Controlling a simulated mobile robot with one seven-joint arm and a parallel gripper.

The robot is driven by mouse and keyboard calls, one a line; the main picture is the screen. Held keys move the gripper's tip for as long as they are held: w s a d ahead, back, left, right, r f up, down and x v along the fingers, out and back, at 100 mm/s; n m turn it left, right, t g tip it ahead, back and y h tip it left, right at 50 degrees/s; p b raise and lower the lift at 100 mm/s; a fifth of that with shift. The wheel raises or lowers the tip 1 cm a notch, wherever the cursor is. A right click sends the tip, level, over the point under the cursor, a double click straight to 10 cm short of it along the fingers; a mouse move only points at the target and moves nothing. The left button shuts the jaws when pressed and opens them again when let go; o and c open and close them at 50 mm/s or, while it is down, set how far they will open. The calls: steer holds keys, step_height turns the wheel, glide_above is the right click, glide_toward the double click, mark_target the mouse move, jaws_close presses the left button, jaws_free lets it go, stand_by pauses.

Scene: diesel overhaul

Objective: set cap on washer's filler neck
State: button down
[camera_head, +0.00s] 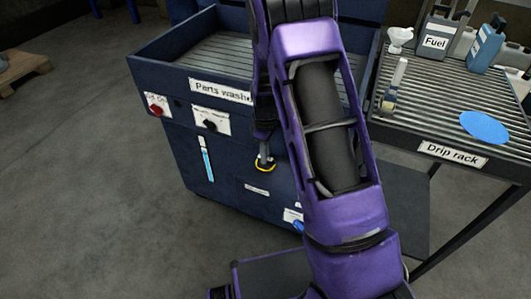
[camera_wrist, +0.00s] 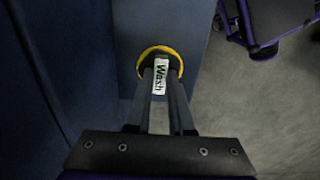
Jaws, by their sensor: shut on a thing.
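The cap (camera_wrist: 160,77), with a white "Wash" label, is between the fingertips of my gripper (camera_wrist: 161,88), which is shut on it. A yellow ring (camera_wrist: 146,55) shows around the fingertips in the wrist view. In the head view my gripper (camera_head: 265,152) points down at the front of the blue parts washer (camera_head: 178,130), with the yellow ring (camera_head: 265,169) just below the fingertips. I cannot tell whether the ring belongs to the cap or to the filler neck, or whether cap and neck touch. The neck's opening is hidden.
The drip rack (camera_head: 440,110) stands to the right, holding a fuel can (camera_head: 436,40), a blue bottle (camera_head: 484,48) and a blue disc (camera_head: 485,127). The washer front carries a red knob (camera_head: 155,111) and a black knob (camera_head: 210,125).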

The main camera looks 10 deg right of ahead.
steer(key=c, duration=0.7)
jaws_free()
steer(key=shift+r, duration=0.15)
step_height(320, 180, up, 17)
steer(key=p, duration=0.2)
steer(key=shift+r+p, duration=0.1)
steer(key=shift+p, duration=0.3)
